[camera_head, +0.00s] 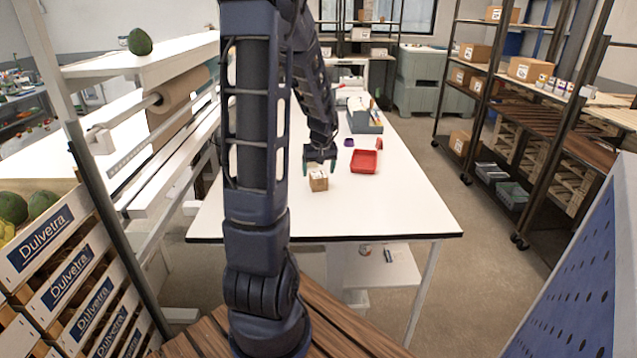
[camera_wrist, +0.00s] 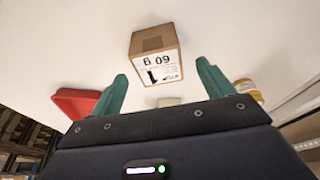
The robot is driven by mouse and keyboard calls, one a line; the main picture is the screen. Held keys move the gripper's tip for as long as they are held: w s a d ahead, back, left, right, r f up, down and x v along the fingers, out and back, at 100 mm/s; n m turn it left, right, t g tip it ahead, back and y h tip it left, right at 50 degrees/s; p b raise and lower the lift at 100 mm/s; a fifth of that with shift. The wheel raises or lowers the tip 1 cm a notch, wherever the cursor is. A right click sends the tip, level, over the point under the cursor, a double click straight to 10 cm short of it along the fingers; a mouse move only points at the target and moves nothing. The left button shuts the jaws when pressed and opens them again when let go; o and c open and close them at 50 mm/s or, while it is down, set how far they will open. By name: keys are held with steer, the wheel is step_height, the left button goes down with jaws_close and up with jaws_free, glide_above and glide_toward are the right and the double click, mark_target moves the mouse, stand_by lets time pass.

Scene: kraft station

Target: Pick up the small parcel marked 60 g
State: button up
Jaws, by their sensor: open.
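The small parcel (camera_head: 318,181) is a brown cardboard box on the white table (camera_head: 390,210). In the wrist view the parcel (camera_wrist: 154,42) shows a white label reading 60 g, upside down in the picture. My gripper (camera_head: 319,158) is just above and behind the parcel in the head view. In the wrist view my gripper (camera_wrist: 162,88) has its two green fingers spread wide, with nothing between them. The parcel lies beyond the fingertips, roughly centred on the gap and apart from both fingers.
A red tray (camera_head: 364,162) stands right of the parcel, with a small purple item (camera_head: 348,142) behind it. A grey-blue bin (camera_head: 364,121) is further back. The table's front right is clear. Shelves with boxes (camera_head: 530,69) stand at the right, crates (camera_head: 65,270) at the left.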

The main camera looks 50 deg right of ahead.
mark_target(319, 175)
steer(key=shift+x, duration=2.6)
steer(key=shift+s, duration=0.1)
steer(key=c, duration=1.1)
